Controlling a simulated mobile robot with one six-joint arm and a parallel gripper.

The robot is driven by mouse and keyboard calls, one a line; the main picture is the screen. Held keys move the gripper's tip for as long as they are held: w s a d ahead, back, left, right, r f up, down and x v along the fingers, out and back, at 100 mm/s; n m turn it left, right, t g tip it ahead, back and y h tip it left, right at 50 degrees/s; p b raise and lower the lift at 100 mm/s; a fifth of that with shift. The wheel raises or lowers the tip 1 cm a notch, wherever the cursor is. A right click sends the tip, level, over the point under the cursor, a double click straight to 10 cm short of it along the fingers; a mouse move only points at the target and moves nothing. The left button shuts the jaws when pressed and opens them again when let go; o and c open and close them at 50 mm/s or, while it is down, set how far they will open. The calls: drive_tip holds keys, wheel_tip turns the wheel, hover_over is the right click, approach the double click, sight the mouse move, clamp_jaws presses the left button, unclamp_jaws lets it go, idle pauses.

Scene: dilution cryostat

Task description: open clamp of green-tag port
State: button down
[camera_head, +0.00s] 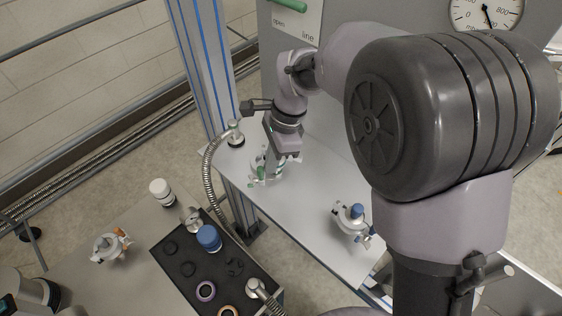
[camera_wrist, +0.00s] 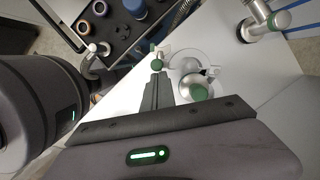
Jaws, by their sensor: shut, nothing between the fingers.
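The green-tag port (camera_wrist: 196,88) stands on the white shelf, with a round metal flange and a green cap. Its clamp has a green knob (camera_wrist: 158,64) on a small screw at its left in the wrist view. In the head view the port (camera_head: 260,172) is partly hidden behind my gripper (camera_head: 271,172). My gripper's fingers (camera_wrist: 157,82) are shut and empty. Their tips lie right by the green knob in the wrist view; I cannot tell whether they touch it.
A blue-capped port (camera_head: 353,216) stands farther along the shelf (camera_head: 305,205). A metal elbow with a flexible hose (camera_head: 208,165) stands at the shelf's far end. A black mat (camera_head: 172,255) with rings and a blue-capped piece lies on the lower-left table, beside a white bottle (camera_head: 161,192).

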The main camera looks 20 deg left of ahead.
sight(250, 177)
drive_tip(key=a+m, duration=0.1)
drive_tip(key=s+a+m+b, duration=0.1)
drive_tip(key=shift+m+t, duration=0.3)
drive_tip(key=a+m, duration=0.2)
drive_tip(key=shift+s+a+m+t+y, duration=0.1)
drive_tip(key=shift+s+m+t+y, duration=0.2)
drive_tip(key=shift+s+m, duration=0.1)
drive_tip(key=shift+a, duration=0.6)
drive_tip(key=shift+r, duration=0.1)
